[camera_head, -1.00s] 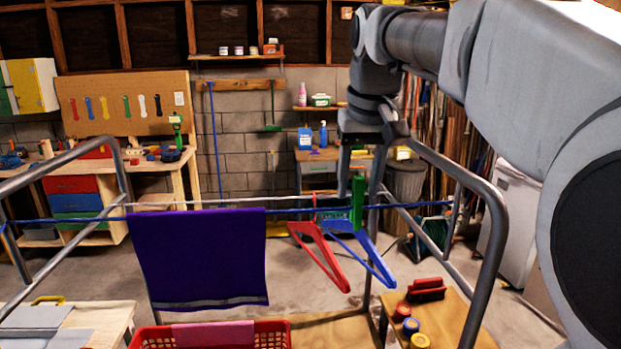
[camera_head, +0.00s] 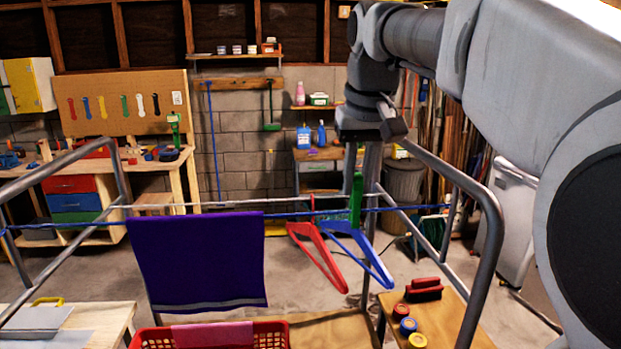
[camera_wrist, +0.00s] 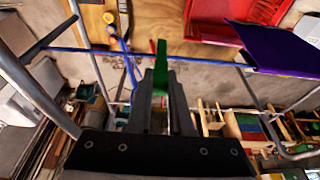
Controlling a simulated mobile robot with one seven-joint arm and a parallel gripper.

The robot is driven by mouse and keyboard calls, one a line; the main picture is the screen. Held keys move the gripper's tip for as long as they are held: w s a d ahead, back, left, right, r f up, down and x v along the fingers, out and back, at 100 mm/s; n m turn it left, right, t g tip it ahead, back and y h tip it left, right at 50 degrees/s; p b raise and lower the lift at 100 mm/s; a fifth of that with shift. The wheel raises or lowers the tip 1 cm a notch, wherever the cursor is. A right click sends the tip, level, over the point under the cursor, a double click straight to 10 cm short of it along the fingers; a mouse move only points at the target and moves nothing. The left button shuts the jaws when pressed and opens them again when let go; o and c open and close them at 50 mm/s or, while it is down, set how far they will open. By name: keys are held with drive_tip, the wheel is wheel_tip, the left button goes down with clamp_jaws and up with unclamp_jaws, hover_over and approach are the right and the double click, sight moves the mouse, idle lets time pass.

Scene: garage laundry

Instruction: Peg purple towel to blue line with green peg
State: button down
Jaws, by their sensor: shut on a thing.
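The purple towel (camera_head: 197,262) hangs draped over the blue line (camera_head: 400,210), left of centre in the head view. It also shows at the upper right of the wrist view (camera_wrist: 284,48). My gripper (camera_head: 352,178) is shut on the green peg (camera_head: 356,198), which points down near the line, well to the right of the towel. In the wrist view the green peg (camera_wrist: 161,58) sticks out beyond the fingertips (camera_wrist: 159,88). I cannot tell whether the peg touches the line. No peg shows on the towel.
A red hanger (camera_head: 320,258) and a blue hanger (camera_head: 362,255) hang by the peg. A red basket (camera_head: 270,335) with pink cloth stands below the towel. A brush (camera_head: 423,290) and several coloured rolls lie on a wooden surface (camera_head: 463,320). Grey rack rails (camera_head: 480,195) flank the line.

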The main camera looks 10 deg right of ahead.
drive_tip(key=shift+r+p, duration=1.85)
drive_tip(key=shift+r, duration=0.35)
